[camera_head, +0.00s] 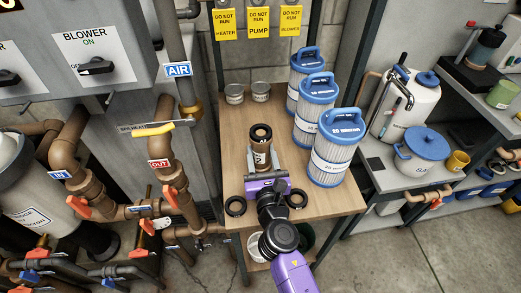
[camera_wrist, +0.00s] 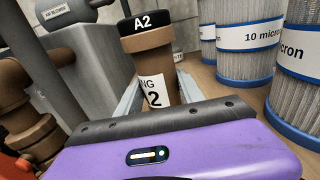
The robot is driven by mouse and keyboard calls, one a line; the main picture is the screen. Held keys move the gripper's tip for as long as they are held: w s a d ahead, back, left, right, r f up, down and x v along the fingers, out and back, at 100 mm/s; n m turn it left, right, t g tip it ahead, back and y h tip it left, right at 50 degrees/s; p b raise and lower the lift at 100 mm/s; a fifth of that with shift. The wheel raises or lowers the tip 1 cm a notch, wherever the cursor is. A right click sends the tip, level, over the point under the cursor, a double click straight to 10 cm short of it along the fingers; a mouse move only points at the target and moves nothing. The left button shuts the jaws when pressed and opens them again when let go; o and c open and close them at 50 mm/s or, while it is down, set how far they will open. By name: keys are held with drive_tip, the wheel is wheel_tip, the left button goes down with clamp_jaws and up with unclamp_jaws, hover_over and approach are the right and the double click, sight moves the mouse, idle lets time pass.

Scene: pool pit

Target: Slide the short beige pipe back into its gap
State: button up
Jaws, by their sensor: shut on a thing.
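The short beige-brown pipe (camera_head: 262,156) stands upright over the wooden table, with a black collar at its top. In the wrist view the pipe (camera_wrist: 150,62) shows an "A2" mark on its collar and a white label lower down. My gripper (camera_head: 262,160) is shut on the pipe, a grey finger on each side. In the wrist view its purple body hides the pipe's lower end, so I cannot tell whether it touches the table. The gap is not clearly identifiable; brown pipework with the "OUT" label (camera_head: 159,163) stands left of the table.
Two black rings (camera_head: 236,206) (camera_head: 297,199) lie on the wooden table (camera_head: 232,136) beside my gripper. Several blue-capped filter cartridges (camera_head: 332,150) line its right side. Two small cans (camera_head: 234,93) (camera_head: 260,91) stand at the back. Red-orange valve handles (camera_head: 172,198) project from the pipework.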

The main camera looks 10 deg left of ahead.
sight(262, 152)
drive_tip(key=shift+r, duration=0.25)
drive_tip(key=shift+r+p, duration=0.3)
drive_tip(key=shift+p, duration=0.25)
drive_tip(key=shift+r+p, duration=1)
drive_tip(key=shift+p, duration=0.05)
